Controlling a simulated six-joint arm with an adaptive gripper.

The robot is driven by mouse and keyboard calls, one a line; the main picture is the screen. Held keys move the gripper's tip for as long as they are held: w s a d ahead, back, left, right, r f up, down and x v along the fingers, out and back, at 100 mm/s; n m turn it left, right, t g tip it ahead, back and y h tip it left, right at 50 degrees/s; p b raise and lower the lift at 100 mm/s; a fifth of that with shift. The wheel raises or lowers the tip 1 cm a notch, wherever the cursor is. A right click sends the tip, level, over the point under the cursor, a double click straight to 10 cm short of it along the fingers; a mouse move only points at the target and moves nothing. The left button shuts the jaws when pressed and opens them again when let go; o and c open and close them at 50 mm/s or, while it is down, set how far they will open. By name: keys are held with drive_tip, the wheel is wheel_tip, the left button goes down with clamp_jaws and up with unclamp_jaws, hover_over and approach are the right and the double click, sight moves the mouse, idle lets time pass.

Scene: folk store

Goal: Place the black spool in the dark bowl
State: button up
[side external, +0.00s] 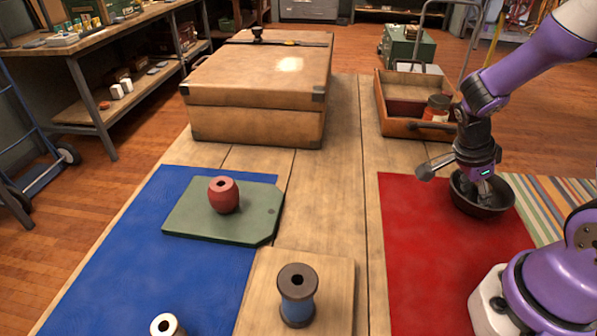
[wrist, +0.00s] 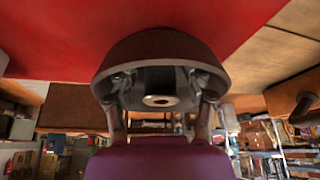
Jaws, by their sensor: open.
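The dark bowl (side external: 466,203) stands on the red mat at the right, and its rim and inside also show in the wrist view (wrist: 165,45). My gripper (side external: 485,190) points down into the bowl, its fingertips inside the rim. In the wrist view the fingers (wrist: 160,88) are spread apart. Between them, within the bowl's outline, is a dark round-ended piece with a pale-rimmed hole, which looks like the black spool (wrist: 160,100). The side view does not show it clearly; the gripper and bowl wall hide it. I cannot tell whether it rests on the bowl's floor.
A red barrel-shaped spool (side external: 223,196) stands on a green board (side external: 190,222). A blue spool with dark ends (side external: 297,300) stands on a wooden board (side external: 340,290). A cream spool (side external: 166,325) is at the bottom edge. A wooden tray (side external: 388,115) with a jar (side external: 437,106) lies behind the bowl.

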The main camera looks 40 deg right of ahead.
drive_tip(key=v, duration=1.2)
drive_tip(key=a+r+n+t+y, duration=0.4)
drive_tip(key=a+n+t, duration=0.3)
drive_tip(key=n, duration=1.7)
drive_tip(key=a+r, duration=0.1)
drive_tip(key=a, duration=0.3)
drive_tip(key=shift+w+a+t, duration=0.2)
drive_tip(key=shift+a+t, duration=0.15)
drive_tip(key=shift+t, duration=0.05)
